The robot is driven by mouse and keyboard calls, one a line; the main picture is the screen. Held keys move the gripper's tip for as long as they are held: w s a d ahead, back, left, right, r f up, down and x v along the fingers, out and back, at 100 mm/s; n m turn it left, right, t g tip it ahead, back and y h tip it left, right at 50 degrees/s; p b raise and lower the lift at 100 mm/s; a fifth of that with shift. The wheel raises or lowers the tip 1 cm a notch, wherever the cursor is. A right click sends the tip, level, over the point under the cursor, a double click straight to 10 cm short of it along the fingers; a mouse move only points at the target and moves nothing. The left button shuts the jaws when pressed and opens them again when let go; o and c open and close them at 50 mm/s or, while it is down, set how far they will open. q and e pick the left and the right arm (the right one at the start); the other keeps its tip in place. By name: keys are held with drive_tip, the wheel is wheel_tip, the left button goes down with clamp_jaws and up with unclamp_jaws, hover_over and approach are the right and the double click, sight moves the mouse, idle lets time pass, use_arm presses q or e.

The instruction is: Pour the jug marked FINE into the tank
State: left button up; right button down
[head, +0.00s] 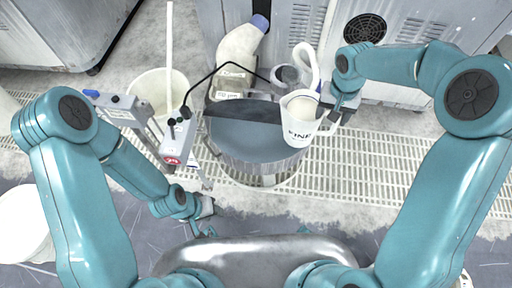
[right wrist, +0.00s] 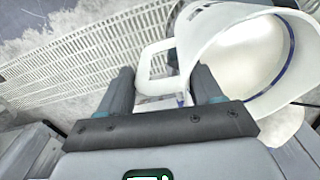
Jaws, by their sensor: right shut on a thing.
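The white jug marked FINE (head: 302,132) is above the right side of the tank's rim. Its mouth faces up toward the head camera, and pale contents show inside. My right gripper (head: 337,108) is shut on its handle. In the right wrist view, the jug's handle (right wrist: 152,62) lies between the fingers of my right gripper (right wrist: 164,84). The round grey tank (head: 235,172) stands below, with dull blue-grey liquid (head: 245,138) showing inside. No stream from the jug is visible. My left gripper (head: 204,229) is low in front of the tank, empty, its fingers apart.
A white bottle with a blue cap (head: 240,42) and a white curved-neck container (head: 307,62) stand behind the tank. A cream bucket (head: 152,88) and a grey instrument arm with a black cable (head: 178,138) are at its left. Pale grating (head: 385,160) lies right.

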wheel_tip(320, 180, down, 17)
drive_tip(key=d+m+b, duration=0.1)
drive_tip(key=d+b, duration=0.1)
drive_tip(key=b, duration=0.8)
drive_tip(key=shift+w+m+b, duration=0.3)
drive_tip(key=shift+w+m, duration=0.1)
drive_tip(key=shift+w, duration=0.05)
drive_tip(key=shift+d+r, duration=0.1)
drive_tip(key=shift+r, duration=0.1)
